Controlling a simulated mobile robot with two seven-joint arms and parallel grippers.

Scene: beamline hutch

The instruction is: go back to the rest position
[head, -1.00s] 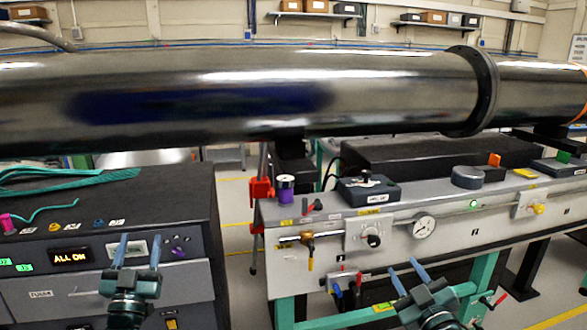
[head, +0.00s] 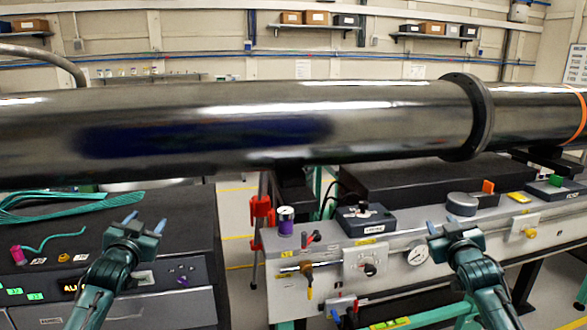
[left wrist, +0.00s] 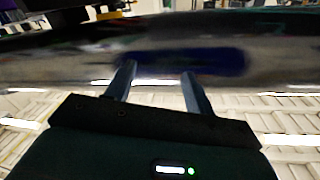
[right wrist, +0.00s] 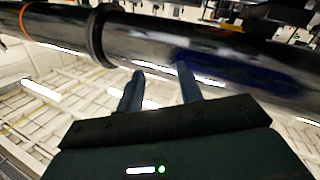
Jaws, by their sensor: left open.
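My left gripper (head: 145,222) is raised in front of the dark cabinet at the left of the head view. Its two blue fingers stand apart with nothing between them, as the left wrist view also shows (left wrist: 157,85). My right gripper (head: 450,226) is raised in front of the grey bench panel, partly beside the round gauge. Its fingers are apart and empty in the right wrist view (right wrist: 160,88). Both grippers are below the big steel pipe (head: 300,120) in the head view and appear clear of it.
The pipe spans the whole width ahead. The dark cabinet (head: 75,230) carries green straps (head: 70,203) and small coloured parts. The grey bench (head: 290,262) holds a purple-banded can (head: 286,221), a boxed switch (head: 366,219) and valves. A floor gap lies between cabinet and bench.

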